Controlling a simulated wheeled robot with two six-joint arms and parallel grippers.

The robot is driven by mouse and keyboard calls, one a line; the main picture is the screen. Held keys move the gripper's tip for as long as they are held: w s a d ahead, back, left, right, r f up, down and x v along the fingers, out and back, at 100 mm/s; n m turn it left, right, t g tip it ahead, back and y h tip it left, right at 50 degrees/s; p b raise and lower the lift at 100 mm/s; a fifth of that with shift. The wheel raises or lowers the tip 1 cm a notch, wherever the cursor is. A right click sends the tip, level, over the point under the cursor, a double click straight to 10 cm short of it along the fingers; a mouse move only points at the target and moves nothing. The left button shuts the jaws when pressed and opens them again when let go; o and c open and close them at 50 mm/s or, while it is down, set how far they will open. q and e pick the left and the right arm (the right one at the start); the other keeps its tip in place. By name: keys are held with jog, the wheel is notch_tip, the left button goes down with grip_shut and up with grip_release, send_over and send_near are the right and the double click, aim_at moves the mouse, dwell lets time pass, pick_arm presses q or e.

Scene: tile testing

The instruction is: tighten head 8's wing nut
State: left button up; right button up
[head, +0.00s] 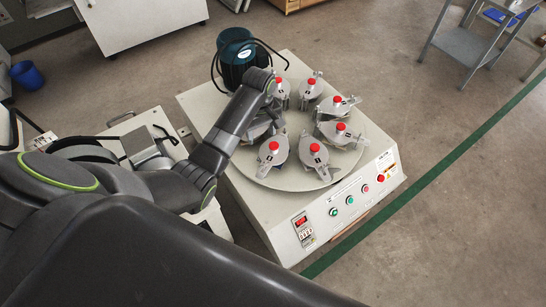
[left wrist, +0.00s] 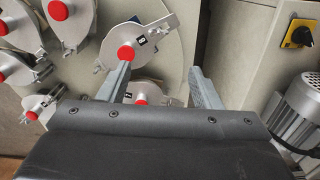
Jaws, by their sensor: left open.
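The tile testing machine carries a round turntable (head: 290,178) with several grey metal heads, each with a lid and a red knob. In the left wrist view a lid with a small black label that seems to read 8 (left wrist: 150,29) lies just ahead of my left gripper (left wrist: 160,70). Its red knob is close to the left fingertip. The fingers are apart with nothing between them. In the head view my left gripper (head: 268,88) is over the turntable's far left side and partly hides the heads there. I cannot make out the wing nut clearly.
The front panel has buttons and a red switch (head: 302,220). A grey motor (left wrist: 302,108) is at right in the left wrist view.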

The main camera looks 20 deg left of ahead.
pick_arm(q)
jog(key=b, duration=0.3)
send_near(264, 164)
notch_tip(264, 164, down, 7)
jog(key=shift+f+b, duration=0.1)
jog(key=shift+b, duration=1.05)
jog(key=shift+f+b, duration=0.35)
jog(key=shift+f, duration=0.45)
pick_arm(e)
jog(key=w+a+r, duration=0.1)
jog(key=w+r, duration=0.1)
jog(key=r, duration=0.4)
jog(key=w+a+r+y, duration=0.1)
jog(key=w+a+r, duration=0.1)
jog(key=r, duration=0.5)
jog(key=shift+w+a+m, duration=0.25)
jog(key=shift+w+m, duration=0.15)
jog(key=shift+w, duration=0.2)
pick_arm(q)
jog(key=c, duration=1)
